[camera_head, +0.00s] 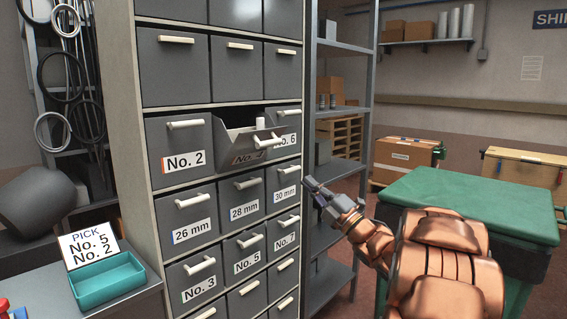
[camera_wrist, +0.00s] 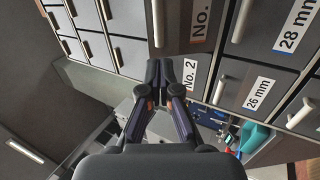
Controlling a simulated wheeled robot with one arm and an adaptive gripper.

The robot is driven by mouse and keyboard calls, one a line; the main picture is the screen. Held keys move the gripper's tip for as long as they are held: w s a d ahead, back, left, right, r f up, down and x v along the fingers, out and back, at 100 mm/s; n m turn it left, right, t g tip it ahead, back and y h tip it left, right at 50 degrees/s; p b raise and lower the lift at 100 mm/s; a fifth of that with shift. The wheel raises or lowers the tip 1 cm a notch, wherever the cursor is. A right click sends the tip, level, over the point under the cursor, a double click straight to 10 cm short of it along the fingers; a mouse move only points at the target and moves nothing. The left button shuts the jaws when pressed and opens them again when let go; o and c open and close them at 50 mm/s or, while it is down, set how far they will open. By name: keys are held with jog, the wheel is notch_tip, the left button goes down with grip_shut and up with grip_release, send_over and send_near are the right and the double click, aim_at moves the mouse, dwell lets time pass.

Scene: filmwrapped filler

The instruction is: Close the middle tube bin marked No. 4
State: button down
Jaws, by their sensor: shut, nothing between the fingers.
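The middle bin marked No. 4 (camera_head: 240,142) sits between No. 2 and No. 6 in the grey cabinet. It is tilted out and open at the top, with its label angled downward and a pale tube end showing inside. In the wrist view its front (camera_wrist: 185,22) shows at the top, with the label cut to "No.". My gripper (camera_head: 316,186) is shut and empty, to the right of the bin and apart from it in the head view. In the wrist view the fingertips (camera_wrist: 165,66) are together in the centre, below the bin front.
Closed bins No. 2 (camera_head: 183,142), No. 6 (camera_head: 287,132) and 28 mm (camera_head: 243,198) surround it, with protruding white handles. A green-topped table (camera_head: 470,205) stands right. A teal tray (camera_head: 105,280) and a pick sign (camera_head: 88,245) are at lower left.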

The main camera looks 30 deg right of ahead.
jog(key=p+x, duration=0.4)
jog(key=x, duration=1)
jog(key=shift+r, duration=0.1)
